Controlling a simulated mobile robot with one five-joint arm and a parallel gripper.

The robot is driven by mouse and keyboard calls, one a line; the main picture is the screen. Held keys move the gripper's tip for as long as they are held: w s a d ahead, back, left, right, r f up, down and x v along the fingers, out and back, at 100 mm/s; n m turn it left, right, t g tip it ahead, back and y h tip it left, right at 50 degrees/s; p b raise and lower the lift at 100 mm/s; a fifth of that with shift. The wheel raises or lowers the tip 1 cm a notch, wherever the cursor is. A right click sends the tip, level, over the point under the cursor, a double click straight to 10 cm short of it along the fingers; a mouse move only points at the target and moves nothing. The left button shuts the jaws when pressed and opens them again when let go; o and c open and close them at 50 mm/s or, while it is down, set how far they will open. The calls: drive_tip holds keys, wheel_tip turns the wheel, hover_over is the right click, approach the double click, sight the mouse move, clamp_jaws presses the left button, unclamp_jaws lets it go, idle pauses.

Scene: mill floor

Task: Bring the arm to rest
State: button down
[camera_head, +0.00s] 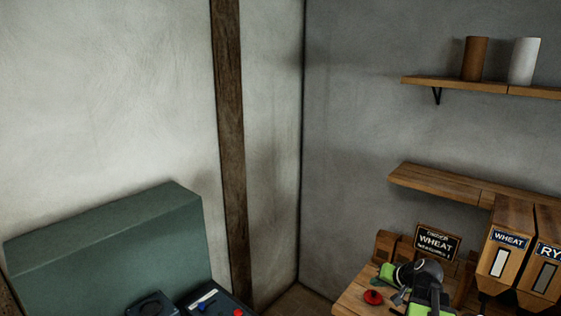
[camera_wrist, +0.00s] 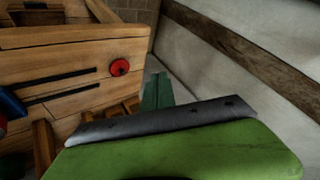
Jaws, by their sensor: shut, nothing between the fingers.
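My gripper (camera_head: 381,278) shows small at the lower right of the head view, at the end of my green and dark arm, over or beside a wooden bench (camera_head: 352,294). It is shut with nothing held. In the wrist view, a green part of my gripper with a grey edge fills the bottom, and a darker green tip (camera_wrist: 157,92) shows beyond it. A red knob-like piece (camera_head: 373,297) is just left of my arm in the head view; it also shows on the wood in the wrist view (camera_wrist: 119,67).
A WHEAT sign (camera_head: 437,242) and wooden bins, WHEAT (camera_head: 507,240) and RYE (camera_head: 543,262), stand right of and behind my arm. Two shelves (camera_head: 440,185) hang above. A green cabinet (camera_head: 110,245) stands at left, with dark devices (camera_head: 215,303) in front. The wall corner between is clear.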

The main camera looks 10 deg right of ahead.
drive_tip(key=w+a+f+n+g+y+b, duration=0.1)
drive_tip(key=a+f+n+b, duration=0.15)
drive_tip(key=a, duration=0.65)
drive_tip(key=w+a+f+n+g+b, duration=0.15)
drive_tip(key=a+f, duration=0.25)
drive_tip(key=a, duration=0.6)
drive_tip(key=w+a+f+n+g+y+b, duration=0.15)
drive_tip(key=a+f, duration=0.25)
drive_tip(key=a, duration=0.5)
drive_tip(key=s+a+f+n+g+h+b, duration=0.2)
drive_tip(key=s+a+f, duration=0.2)
drive_tip(key=a, duration=0.4)
drive_tip(key=s+d+g+h, duration=0.2)
drive_tip(key=s, duration=0.3)
drive_tip(key=shift+s+d+f+m, duration=0.25)
drive_tip(key=shift+s+d+m, duration=0.1)
drive_tip(key=shift+d, duration=0.05)
